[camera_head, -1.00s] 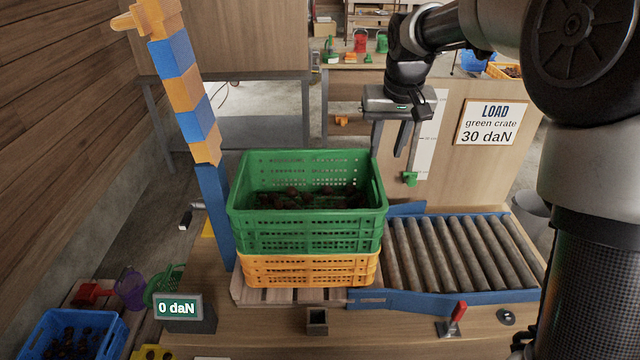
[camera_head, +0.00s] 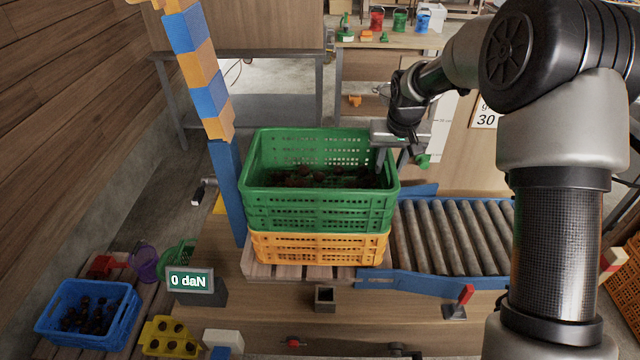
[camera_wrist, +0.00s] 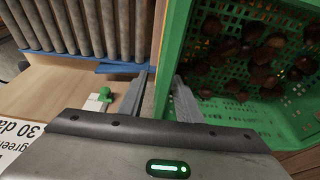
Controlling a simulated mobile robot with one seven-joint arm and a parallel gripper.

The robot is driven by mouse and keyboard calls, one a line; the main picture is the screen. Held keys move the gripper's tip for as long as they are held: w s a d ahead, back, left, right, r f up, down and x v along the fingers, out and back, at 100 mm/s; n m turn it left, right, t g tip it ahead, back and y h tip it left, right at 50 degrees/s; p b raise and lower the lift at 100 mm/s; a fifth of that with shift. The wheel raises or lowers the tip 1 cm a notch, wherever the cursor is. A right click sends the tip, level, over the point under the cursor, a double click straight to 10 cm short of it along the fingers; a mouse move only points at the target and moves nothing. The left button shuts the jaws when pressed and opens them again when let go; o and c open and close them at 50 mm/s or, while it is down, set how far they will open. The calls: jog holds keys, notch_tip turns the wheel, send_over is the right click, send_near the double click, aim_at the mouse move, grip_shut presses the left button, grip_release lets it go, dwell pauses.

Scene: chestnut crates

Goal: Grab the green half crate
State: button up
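The green crate (camera_head: 318,217), with brown chestnuts (camera_head: 320,176) inside, stands on an orange crate (camera_head: 318,248) in the head view. My gripper (camera_head: 384,166) is at its right rim. In the wrist view my gripper (camera_wrist: 162,77) is open, with one finger on each side of the green crate's wall (camera_wrist: 177,40). One finger is outside the crate and the other is over its inside. A narrow gap shows beside the wall, so I see no firm grip. The outer finger is largely hidden in the head view.
A roller conveyor (camera_head: 455,238) with blue side rails lies right of the stack. A striped blue-and-orange post (camera_head: 208,90) stands close behind left. The display (camera_head: 189,281) reads 0 daN. A small green-and-white item (camera_wrist: 103,97) is near the outer finger.

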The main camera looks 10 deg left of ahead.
jog(key=shift+w+a+f, duration=0.1)
jog(key=shift+w+f, duration=0.1)
jog(key=shift+f, duration=0.5)
grip_shut()
dwell(0.8)
jog(key=shift+r, duration=0.2)
